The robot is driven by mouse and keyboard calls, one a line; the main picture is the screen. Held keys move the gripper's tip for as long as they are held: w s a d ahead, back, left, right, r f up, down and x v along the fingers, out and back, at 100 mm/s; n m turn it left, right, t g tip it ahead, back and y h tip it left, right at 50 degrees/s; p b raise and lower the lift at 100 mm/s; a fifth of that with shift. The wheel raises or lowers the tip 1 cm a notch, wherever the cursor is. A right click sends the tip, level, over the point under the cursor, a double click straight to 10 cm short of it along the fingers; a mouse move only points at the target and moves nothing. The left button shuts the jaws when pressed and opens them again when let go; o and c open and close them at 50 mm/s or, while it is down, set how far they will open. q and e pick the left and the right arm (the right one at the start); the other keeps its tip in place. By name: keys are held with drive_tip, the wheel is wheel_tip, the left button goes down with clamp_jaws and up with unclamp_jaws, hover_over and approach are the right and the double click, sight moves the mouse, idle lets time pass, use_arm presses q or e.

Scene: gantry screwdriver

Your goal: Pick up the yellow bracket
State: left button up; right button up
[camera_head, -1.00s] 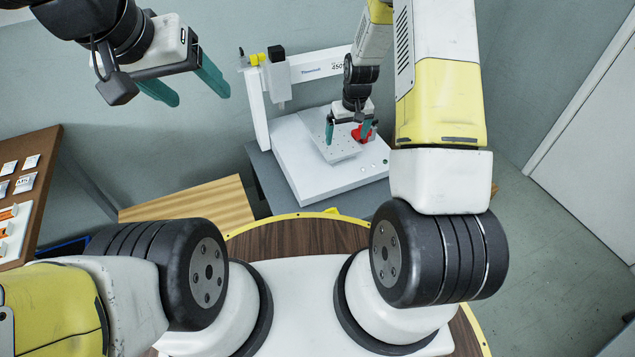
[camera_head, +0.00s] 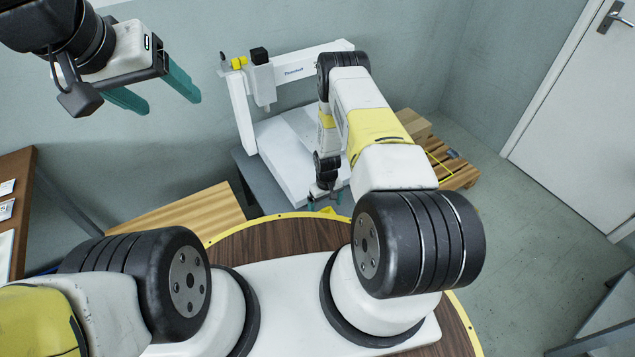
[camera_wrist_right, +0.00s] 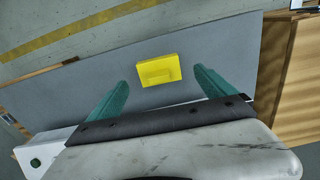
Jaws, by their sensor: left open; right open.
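The yellow bracket (camera_wrist_right: 160,71) lies on a grey tabletop (camera_wrist_right: 215,44) in the right wrist view. It sits between and beyond the fingertips of my right gripper (camera_wrist_right: 158,82), apart from both fingers. That gripper is open and empty. In the head view my right gripper (camera_head: 325,197) hangs low at the near side of the white gantry machine (camera_head: 284,160). A small yellow patch (camera_head: 326,210) shows just below it; I cannot tell whether it is the bracket. My left gripper (camera_head: 168,102) is open and empty, raised at the upper left.
A wooden surface (camera_head: 180,213) stands left of the machine. A pallet (camera_head: 458,176) and a cardboard box (camera_head: 413,125) are behind my right arm. A brown board (camera_head: 17,165) is at the left edge. Open floor (camera_head: 530,210) lies to the right.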

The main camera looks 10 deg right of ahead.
sight(325, 209)
wheel_tip(325, 209, down, 4)
drive_tip(key=shift+w+r, duration=0.15)
drive_tip(key=shift+r, duration=0.05)
drive_tip(key=c, duration=1.5)
drive_tip(key=shift+r, duration=0.15)
